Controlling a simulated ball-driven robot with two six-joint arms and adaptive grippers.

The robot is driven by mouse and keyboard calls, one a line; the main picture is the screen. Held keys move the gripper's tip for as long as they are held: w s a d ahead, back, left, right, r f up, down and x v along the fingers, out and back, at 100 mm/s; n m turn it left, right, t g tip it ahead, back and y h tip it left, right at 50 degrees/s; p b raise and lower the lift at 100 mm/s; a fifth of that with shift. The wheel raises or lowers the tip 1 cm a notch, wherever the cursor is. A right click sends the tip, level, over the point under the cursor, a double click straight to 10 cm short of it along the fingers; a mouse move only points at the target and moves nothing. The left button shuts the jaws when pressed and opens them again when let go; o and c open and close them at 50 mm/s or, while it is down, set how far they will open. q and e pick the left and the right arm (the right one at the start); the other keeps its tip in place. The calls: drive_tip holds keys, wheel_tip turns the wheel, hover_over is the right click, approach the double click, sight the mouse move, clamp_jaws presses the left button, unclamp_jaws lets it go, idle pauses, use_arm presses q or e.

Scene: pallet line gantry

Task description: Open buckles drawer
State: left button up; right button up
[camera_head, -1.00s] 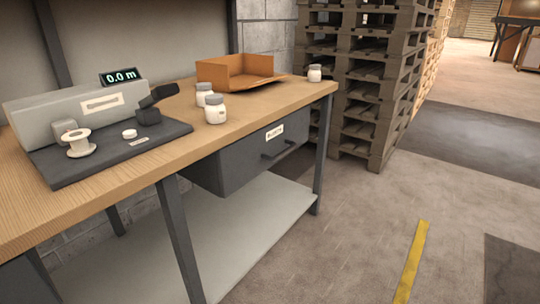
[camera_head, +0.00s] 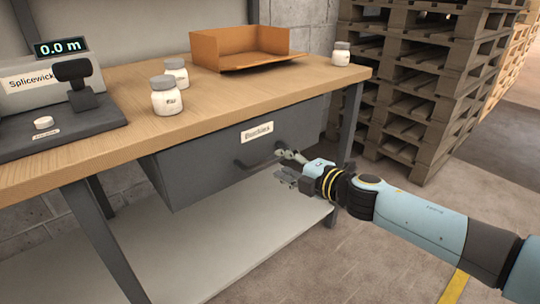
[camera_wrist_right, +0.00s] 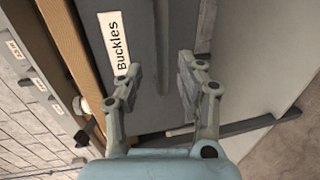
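The grey buckles drawer (camera_head: 215,160) hangs under the wooden workbench and looks shut. Its white label, reading "Buckles" in the wrist view (camera_wrist_right: 118,42), is on the front. A dark bar handle (camera_head: 243,164) sits below the label, its right part partly hidden by my gripper. My right gripper (camera_head: 284,168) is at the right end of the handle, in front of the drawer. In the wrist view its two fingers (camera_wrist_right: 161,72) are apart, with the handle bar (camera_wrist_right: 161,40) running up between and ahead of them. I cannot tell whether they touch it. My left gripper is out of view.
On the bench (camera_head: 215,97) stand white jars (camera_head: 166,97), an orange open box (camera_head: 235,50) and a device with a "0.0 m" display (camera_head: 61,47). A lower shelf (camera_head: 230,240) lies below the drawer. Stacked pallets (camera_head: 420,85) stand right of the bench. The floor in front is clear.

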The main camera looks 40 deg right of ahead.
sight(272, 160)
drive_tip(key=x, duration=0.4)
drive_tip(key=shift+w+f, duration=0.3)
drive_tip(key=shift+w+b, duration=0.3)
drive_tip(key=shift+w, duration=0.35)
clamp_jaws()
drive_tip(key=shift+f, duration=0.1)
